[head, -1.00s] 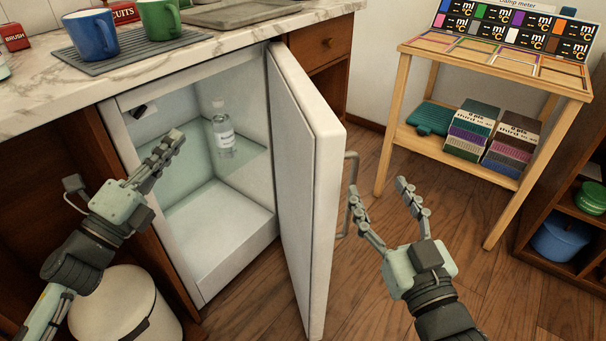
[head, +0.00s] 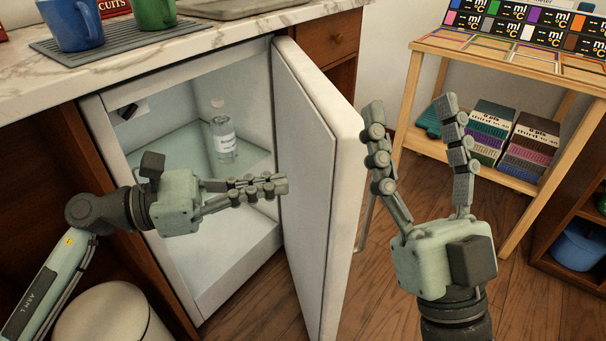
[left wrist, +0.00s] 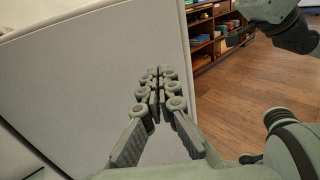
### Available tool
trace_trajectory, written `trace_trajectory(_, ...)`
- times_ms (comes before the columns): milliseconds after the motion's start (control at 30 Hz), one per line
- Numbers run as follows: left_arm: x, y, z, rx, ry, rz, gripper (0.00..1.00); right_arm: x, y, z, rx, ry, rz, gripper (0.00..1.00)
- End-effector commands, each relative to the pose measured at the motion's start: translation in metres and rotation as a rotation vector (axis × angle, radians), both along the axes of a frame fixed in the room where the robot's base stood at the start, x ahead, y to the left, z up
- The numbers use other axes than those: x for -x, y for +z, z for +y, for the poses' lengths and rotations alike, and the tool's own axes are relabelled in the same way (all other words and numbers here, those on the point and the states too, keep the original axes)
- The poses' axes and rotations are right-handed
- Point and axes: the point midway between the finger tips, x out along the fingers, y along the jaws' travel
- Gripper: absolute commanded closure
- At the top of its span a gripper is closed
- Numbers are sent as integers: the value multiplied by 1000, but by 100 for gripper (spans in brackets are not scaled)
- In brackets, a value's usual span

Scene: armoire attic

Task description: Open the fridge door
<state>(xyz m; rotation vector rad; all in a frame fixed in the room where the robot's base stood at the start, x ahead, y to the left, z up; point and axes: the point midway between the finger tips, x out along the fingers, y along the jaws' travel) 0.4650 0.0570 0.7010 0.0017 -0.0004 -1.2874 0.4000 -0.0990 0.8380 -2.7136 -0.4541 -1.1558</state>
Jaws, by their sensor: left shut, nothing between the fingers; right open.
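The white fridge door (head: 312,165) stands ajar, swung out to the right of the fridge (head: 190,270) under the counter. Its handle (head: 367,215) is mostly hidden behind my right gripper. My left gripper (head: 285,185) is shut and empty, in front of the fridge opening with its fingertips close to the door's inner face. In the left wrist view the door (left wrist: 95,75) fills the left side, behind the shut fingers; contact cannot be told. My right gripper (head: 412,105) is open and empty, raised on the outer side of the door.
A clear bottle (head: 222,135) stands on the shelf inside the fridge. Blue (head: 72,22) and green (head: 154,12) mugs stand on a mat on the counter above. A wooden table (head: 520,65) is at the right. A round white bin (head: 105,318) is at lower left. The floor beyond the door is clear.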

Motion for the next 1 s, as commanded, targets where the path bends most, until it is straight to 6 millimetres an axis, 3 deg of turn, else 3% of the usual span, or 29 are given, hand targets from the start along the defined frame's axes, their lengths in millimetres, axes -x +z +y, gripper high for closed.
trace_trajectory(200, -10, 1, -35, 3, 0, 0, 100, -5, -4, 3, 16, 4, 51, 38)
trace_trajectory(400, -14, 0, -48, 2, 0, 3, 100, -7, -7, 4, 22, 4, 68, 38)
trace_trajectory(800, -15, 0, -51, 2, 0, 3, 100, -8, -6, 4, 24, 6, 72, 38)
trace_trajectory(867, -16, 1, -58, 2, 0, 2, 100, -9, -6, 5, 27, 7, 84, 38)
trace_trajectory(1000, -23, 4, -84, 3, 12, 5, 100, -25, -26, 11, 85, 6, 234, 38)
